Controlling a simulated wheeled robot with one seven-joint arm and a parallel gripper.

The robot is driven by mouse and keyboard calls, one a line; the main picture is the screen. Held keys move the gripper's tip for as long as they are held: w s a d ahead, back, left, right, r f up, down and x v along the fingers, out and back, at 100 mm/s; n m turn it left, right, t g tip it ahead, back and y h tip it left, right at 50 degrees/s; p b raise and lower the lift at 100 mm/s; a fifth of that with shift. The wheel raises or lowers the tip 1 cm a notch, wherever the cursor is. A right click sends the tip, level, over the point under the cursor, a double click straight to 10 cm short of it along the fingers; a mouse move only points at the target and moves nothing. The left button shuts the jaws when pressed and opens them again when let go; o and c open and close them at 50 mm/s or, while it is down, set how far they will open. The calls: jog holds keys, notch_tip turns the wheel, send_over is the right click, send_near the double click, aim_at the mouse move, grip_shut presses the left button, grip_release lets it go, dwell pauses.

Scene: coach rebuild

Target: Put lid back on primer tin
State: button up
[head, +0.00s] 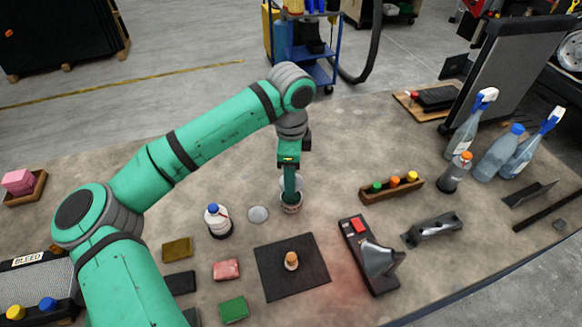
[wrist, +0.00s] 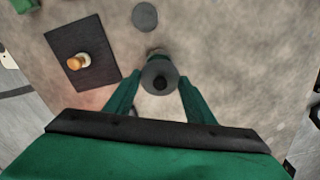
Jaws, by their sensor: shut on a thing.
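In the head view my gripper (head: 291,186) points down over a small primer tin (head: 291,208) on the table. In the wrist view the lid hides most of what lies under it; only a sliver shows beyond its far edge. I cannot tell whether the lid touches the tin.
A flat grey disc (head: 258,214) and a white bottle with a blue cap (head: 217,220) stand left of the tin. A dark mat (head: 270,283) carries a small orange-topped piece (head: 291,261). A wooden rack (head: 391,189) lies to the right.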

jog(key=shift+f, duration=2.9)
jog(key=shift+f, duration=0.1)
dwell(0.5)
jog(key=o, duration=1.6)
jog(key=shift+w+r, duration=0.1)
jog(key=shift+r, duration=3.45)
